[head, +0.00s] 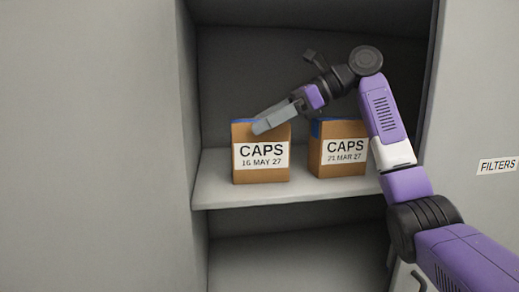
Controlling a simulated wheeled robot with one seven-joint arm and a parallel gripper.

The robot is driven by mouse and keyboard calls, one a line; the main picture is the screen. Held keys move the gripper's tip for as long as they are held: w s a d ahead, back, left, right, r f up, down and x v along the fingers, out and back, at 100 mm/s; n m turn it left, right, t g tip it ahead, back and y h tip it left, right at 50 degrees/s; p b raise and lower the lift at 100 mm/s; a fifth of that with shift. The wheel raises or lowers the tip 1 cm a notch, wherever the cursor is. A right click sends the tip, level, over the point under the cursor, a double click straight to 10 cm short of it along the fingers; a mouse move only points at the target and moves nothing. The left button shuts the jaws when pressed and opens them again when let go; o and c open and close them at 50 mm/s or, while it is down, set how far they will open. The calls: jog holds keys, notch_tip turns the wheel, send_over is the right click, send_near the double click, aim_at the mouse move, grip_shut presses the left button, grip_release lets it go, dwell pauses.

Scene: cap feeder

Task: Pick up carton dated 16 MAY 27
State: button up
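The carton dated 16 MAY 27 (261,172) stands upright on the left part of a cupboard shelf. It is brown with a white CAPS label and a strip of blue at its top left. My gripper (262,128) reaches in from the right, and its grey fingers overlap the carton's top front edge in the head view. From this side view I cannot tell whether the fingers are apart or closed, or whether they touch the carton. A second brown carton, labelled CAPS 21 MAR 27 (340,170), stands to the right.
The shelf (290,193) is light grey, with bare room at its front and between the cartons. A grey wall panel (90,150) bounds the opening on the left. A panel with a FILTERS label (497,166) is on the right. The lower compartment (290,260) looks empty.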

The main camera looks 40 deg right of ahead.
grip_shut()
jog(key=shift+r, duration=0.1)
dwell(0.3)
